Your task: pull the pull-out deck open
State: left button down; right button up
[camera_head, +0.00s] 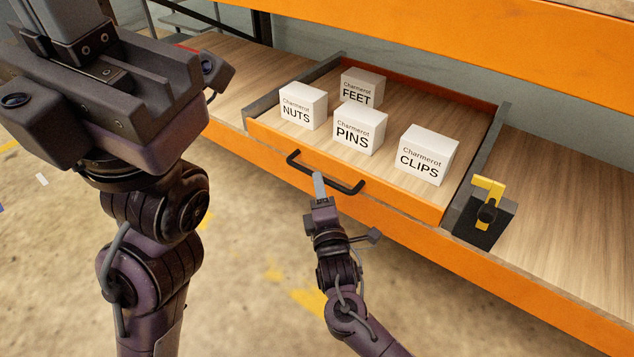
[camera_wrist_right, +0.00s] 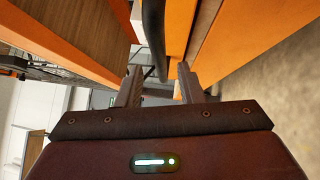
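The pull-out deck (camera_head: 400,116) is a wooden tray with an orange front, set in the orange shelf between dark side rails. It looks roughly flush with the shelf front. Its black bar handle (camera_head: 345,184) also shows in the right wrist view (camera_wrist_right: 154,40). My right gripper (camera_head: 319,186) is at the middle of the handle. In the right wrist view its fingers (camera_wrist_right: 159,84) are apart, with the bar running between or just beyond the tips; contact cannot be told. My left gripper (camera_head: 100,90) is raised in the left foreground; its fingertips are not clearly shown.
White boxes labelled NUTS (camera_head: 303,106), FEET (camera_head: 362,88), PINS (camera_head: 360,128) and CLIPS (camera_head: 429,154) stand on the deck. A yellow latch piece on a black block (camera_head: 487,224) stands right of the deck. The floor (camera_head: 250,290) before the shelf is clear.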

jog(key=shift+b+x, duration=0.7)
jog(key=shift+x, duration=1.3)
grip_shut()
